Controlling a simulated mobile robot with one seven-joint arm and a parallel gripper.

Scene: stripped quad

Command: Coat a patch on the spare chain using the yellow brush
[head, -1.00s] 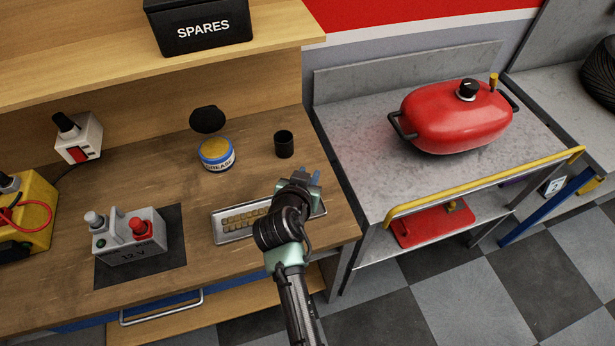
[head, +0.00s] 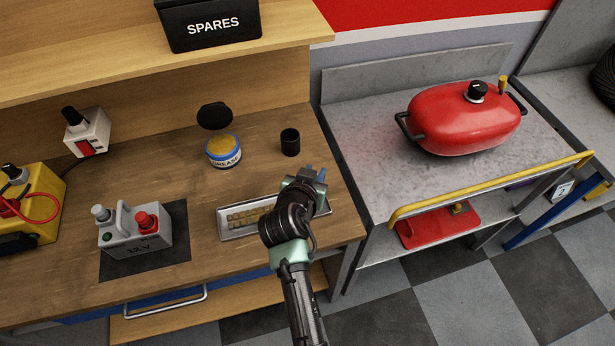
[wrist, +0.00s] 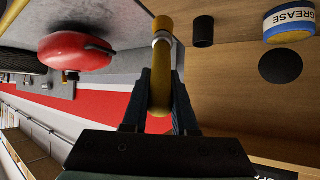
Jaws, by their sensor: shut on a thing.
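My gripper (wrist: 160,100) is shut on the yellow brush (wrist: 160,75), whose yellow handle stands between the fingers in the wrist view. Past a pale ring, the brush has a rounded yellow-brown end (wrist: 162,22). In the head view my gripper (head: 314,178) is over the right end of a shallow metal tray (head: 225,234), and the brush is hidden there. The spare chain (head: 250,216) lies in the tray as a row of tan links, its right part hidden by my arm. I cannot tell whether the brush touches it.
A 12V unit (head: 135,238) sits to the left. A red lidded vessel (head: 465,120) stands on the metal bench to the right.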

